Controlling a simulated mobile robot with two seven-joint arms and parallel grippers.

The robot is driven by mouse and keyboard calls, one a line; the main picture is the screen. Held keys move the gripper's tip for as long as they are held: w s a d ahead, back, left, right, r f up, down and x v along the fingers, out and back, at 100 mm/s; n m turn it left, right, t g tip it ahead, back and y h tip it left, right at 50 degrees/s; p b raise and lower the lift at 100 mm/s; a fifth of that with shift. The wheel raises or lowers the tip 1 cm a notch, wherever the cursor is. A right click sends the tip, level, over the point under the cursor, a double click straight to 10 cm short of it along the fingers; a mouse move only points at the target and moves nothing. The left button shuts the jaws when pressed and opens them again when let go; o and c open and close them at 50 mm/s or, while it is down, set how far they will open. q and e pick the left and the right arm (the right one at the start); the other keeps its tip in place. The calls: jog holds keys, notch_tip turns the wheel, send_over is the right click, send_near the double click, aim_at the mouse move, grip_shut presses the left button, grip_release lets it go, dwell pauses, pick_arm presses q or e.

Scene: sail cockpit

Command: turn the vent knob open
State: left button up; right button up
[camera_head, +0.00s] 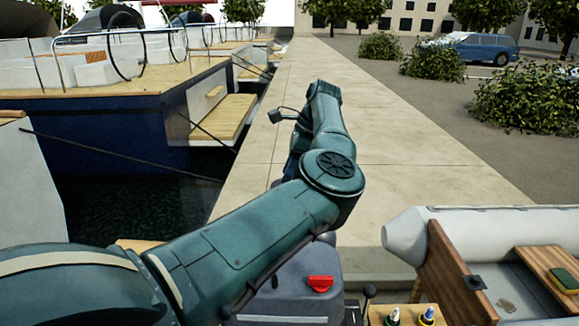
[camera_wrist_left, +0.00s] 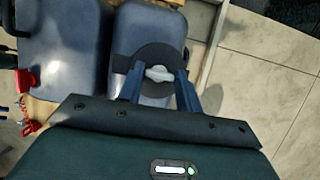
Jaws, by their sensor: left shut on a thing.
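The vent knob (camera_wrist_left: 158,74) is a small pale grey bar on a round dark cap (camera_wrist_left: 160,56), seen in the left wrist view. The cap sits on a grey-blue casing (camera_wrist_left: 150,22). My left gripper (camera_wrist_left: 158,78) has one dark blue finger on each side of the knob and is shut on it. In the head view my left arm reaches out from the left and hides the knob and most of the gripper. My right gripper is not in view.
A grey housing with a red knob (camera_head: 320,283) stands below my arm. Small bottles (camera_head: 427,316) stand in a wooden holder. A grey inflatable dinghy (camera_head: 470,222) lies at right. A stone quay (camera_head: 400,135) runs ahead, with a blue-hulled boat (camera_head: 100,125) at left.

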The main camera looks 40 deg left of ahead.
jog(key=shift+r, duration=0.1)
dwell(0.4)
pick_arm(q)
jog(key=o, duration=1)
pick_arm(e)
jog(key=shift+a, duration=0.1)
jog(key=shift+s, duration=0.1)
pick_arm(q)
jog(key=shift+r, duration=0.1)
jog(key=shift+w+d+r, duration=0.15)
jog(key=shift+r, duration=0.15)
jog(key=p+v, duration=0.4)
jog(key=v, duration=0.8)
jog(key=shift+r+p, duration=0.2)
jog(key=shift+p, duration=0.1)
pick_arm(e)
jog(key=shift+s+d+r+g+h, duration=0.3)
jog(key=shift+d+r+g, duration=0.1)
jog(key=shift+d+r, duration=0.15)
pick_arm(q)
jog(key=shift+f, duration=0.1)
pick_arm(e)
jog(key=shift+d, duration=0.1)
